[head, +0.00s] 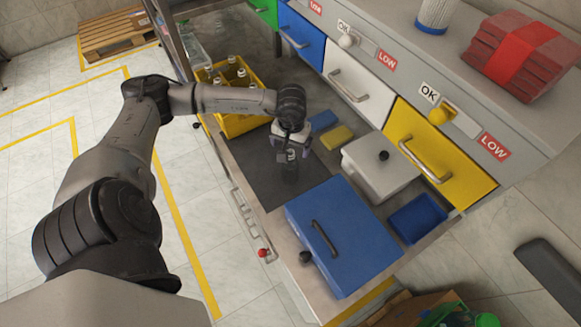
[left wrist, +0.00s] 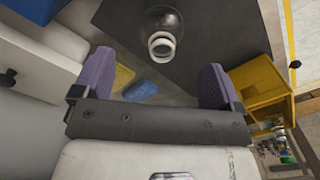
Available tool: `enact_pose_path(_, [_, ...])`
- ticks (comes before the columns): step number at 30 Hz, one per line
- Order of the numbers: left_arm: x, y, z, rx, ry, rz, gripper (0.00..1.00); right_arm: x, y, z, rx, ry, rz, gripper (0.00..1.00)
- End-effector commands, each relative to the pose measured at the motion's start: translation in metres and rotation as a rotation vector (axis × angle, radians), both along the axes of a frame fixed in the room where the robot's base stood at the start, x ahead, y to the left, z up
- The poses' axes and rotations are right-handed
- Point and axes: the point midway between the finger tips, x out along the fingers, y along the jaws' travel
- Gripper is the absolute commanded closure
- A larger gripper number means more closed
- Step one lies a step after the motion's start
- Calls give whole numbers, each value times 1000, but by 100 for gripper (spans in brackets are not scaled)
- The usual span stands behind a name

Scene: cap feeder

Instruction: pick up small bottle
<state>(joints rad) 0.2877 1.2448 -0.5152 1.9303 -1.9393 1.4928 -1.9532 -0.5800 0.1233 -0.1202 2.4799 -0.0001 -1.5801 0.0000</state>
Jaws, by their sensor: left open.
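The small bottle (head: 290,173) stands upright on the dark mat (head: 254,168), just below my left gripper (head: 291,153) in the head view. It looks dark and see-through, with a pale neck. In the left wrist view the bottle (left wrist: 162,42) is seen from above, its white ring-like mouth towards me. My left gripper (left wrist: 155,70) is open there, its purple-padded fingers wide apart. The bottle's mouth lies between the lines of the fingers but beyond their tips, with nothing gripped. My right gripper is not in view.
A yellow crate (head: 236,128) with several bottles stands behind the mat. A blue box (head: 335,225), a white box (head: 375,160) and a blue tray (head: 417,218) are to the right. Yellow (head: 336,138) and blue (head: 322,121) pads lie near the gripper. Drawers line the back.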

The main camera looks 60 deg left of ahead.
Motion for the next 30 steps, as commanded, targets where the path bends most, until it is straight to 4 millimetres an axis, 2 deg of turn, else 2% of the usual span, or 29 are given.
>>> enact_pose_path(3, [0, 0, -14, -2, 1, 1, 9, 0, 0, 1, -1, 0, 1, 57])
enact_pose_path(11, [-1, -1, -26, -2, 1, 2, 9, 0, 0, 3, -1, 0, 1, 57])
enact_pose_path(21, [-5, -1, -67, -3, 0, 2, 9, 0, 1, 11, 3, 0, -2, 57])
enact_pose_path(30, [-4, -1, -75, -2, 0, 1, 9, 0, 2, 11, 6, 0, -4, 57])
